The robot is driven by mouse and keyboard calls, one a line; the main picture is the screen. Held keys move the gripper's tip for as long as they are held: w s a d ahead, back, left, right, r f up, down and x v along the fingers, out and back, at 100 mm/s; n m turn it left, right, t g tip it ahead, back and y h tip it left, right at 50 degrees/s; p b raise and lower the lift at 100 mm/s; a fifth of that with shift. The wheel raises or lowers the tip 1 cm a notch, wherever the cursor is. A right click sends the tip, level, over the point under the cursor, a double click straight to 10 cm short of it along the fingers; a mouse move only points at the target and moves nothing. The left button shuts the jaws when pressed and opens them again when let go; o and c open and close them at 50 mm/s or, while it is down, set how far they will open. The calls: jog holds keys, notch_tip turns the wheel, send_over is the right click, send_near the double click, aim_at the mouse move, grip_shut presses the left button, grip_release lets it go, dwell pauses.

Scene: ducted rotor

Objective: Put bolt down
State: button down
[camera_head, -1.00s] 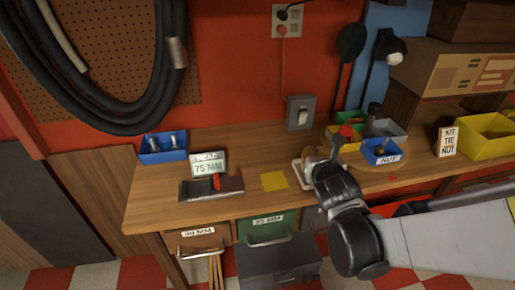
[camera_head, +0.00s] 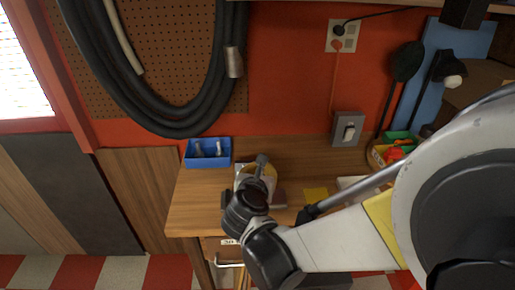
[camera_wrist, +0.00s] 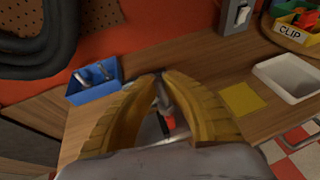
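My gripper (camera_head: 265,172) is over the left part of the workbench, with its yellow fingers drawn together at the tips. It also shows in the wrist view (camera_wrist: 160,78). A grey bolt (camera_head: 262,160) stands up at the fingertips in the head view. In the wrist view only a dark sliver shows between the tips, so most of the bolt is hidden. A blue bin (camera_head: 208,153) with grey bolts in it stands at the bench's back left; it also shows in the wrist view (camera_wrist: 94,82), left of the fingers and apart from them.
A red-handled tool (camera_wrist: 168,123) lies on the bench beneath my gripper. A yellow square (camera_wrist: 242,100) and a white tray (camera_wrist: 290,78) are to the right. A switch box (camera_head: 348,128) is on the back wall. Bare wood (camera_head: 195,205) shows in front of the blue bin.

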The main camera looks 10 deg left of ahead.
jog(key=shift+s+a+f+b, duration=0.1)
jog(key=shift+a+f+b, duration=0.45)
jog(key=shift+a+f, duration=0.65)
jog(key=shift+s+a+f+b, duration=0.1)
jog(key=shift+a+f+b, duration=0.5)
jog(key=shift+a+f, duration=0.6)
jog(key=shift+a+f+b, duration=0.55)
jog(key=shift+a+f, duration=0.3)
jog(key=shift+f, duration=0.7)
jog(key=shift+f, duration=0.1)
jog(key=shift+f, duration=0.15)
jog(key=c, duration=1.6)
grip_release()
